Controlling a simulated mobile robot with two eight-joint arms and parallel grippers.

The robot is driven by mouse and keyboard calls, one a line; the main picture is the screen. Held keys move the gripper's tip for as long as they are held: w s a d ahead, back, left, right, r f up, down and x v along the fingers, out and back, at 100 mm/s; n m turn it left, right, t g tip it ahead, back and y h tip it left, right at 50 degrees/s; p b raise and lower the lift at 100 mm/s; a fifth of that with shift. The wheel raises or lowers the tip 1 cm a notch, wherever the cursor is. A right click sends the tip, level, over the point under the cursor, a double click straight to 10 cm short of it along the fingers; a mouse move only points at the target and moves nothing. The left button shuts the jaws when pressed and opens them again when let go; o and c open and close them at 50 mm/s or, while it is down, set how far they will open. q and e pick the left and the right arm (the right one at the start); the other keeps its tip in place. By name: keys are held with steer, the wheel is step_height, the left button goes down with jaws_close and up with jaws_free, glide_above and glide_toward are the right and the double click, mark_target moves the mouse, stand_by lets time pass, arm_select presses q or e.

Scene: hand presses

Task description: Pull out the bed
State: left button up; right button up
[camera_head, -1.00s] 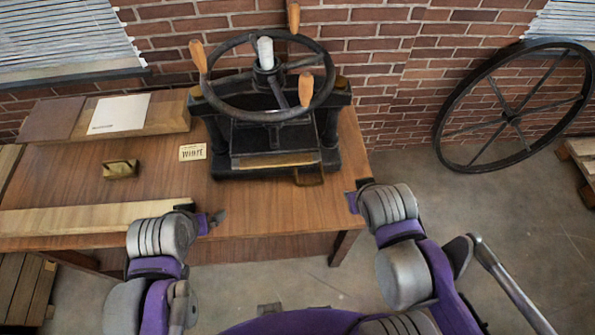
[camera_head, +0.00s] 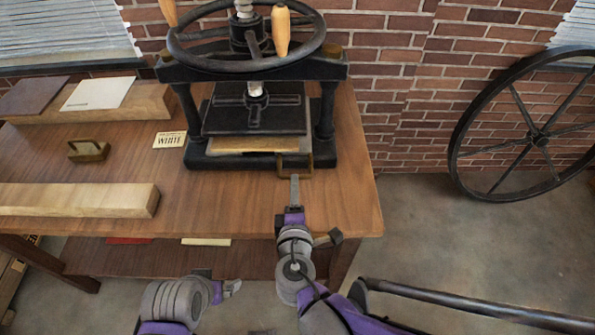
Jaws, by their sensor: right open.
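The black hand press (camera_head: 328,115) stands on the wooden table with its handwheel (camera_head: 320,38) on top. Its bed (camera_head: 240,145) shows as a pale tan slab low under the black platen (camera_head: 255,118), inside the frame. A brass-brown loop handle (camera_head: 308,168) sticks out at the front right of the bed. My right gripper (camera_head: 294,190) is open, just in front of this handle and pointing at it. Whether it touches the handle I cannot tell. My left gripper (camera_head: 232,287) is low in the picture, in front of the table and away from the press; its jaws are unclear.
The table (camera_head: 220,205) also holds a small brass block with a handle (camera_head: 88,150), a lettered card (camera_head: 170,139) and a long pale beam (camera_head: 75,199). A large spoked wheel (camera_head: 455,150) leans on the brick wall at right.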

steer(key=b+x, duration=0.1)
steer(key=x, duration=0.7)
steer(key=shift+w, duration=0.15)
jaws_close()
stand_by(1.1)
